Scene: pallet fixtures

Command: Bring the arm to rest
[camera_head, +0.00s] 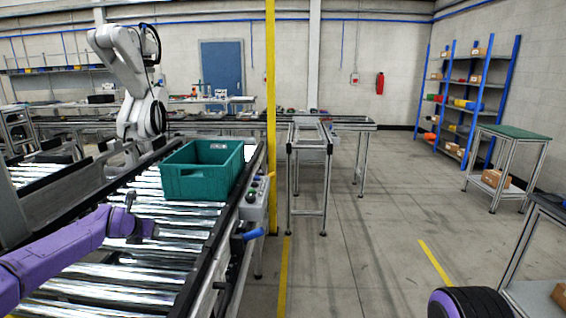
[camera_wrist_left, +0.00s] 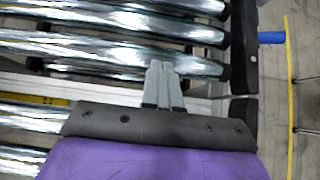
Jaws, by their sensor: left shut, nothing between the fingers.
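My left gripper (camera_head: 133,215) is at the end of my purple arm (camera_head: 62,250), which comes in from the lower left in the head view. It hangs over the shiny roller conveyor (camera_head: 105,272), in front of a green crate. In the left wrist view the two grey fingers of the gripper (camera_wrist_left: 164,68) are together, with nothing between them. They sit above the rollers (camera_wrist_left: 110,42) and near the conveyor's side rail. I cannot tell whether they touch anything. My right gripper is not in view.
The green crate (camera_head: 200,174) stands on the rollers beyond my gripper. A control box (camera_head: 256,198) and blue handle (camera_head: 246,237) are on the conveyor's right rail. A yellow post (camera_head: 271,120) rises beside it. A white robot arm (camera_head: 135,85) stands behind. Floor at right is mostly clear.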

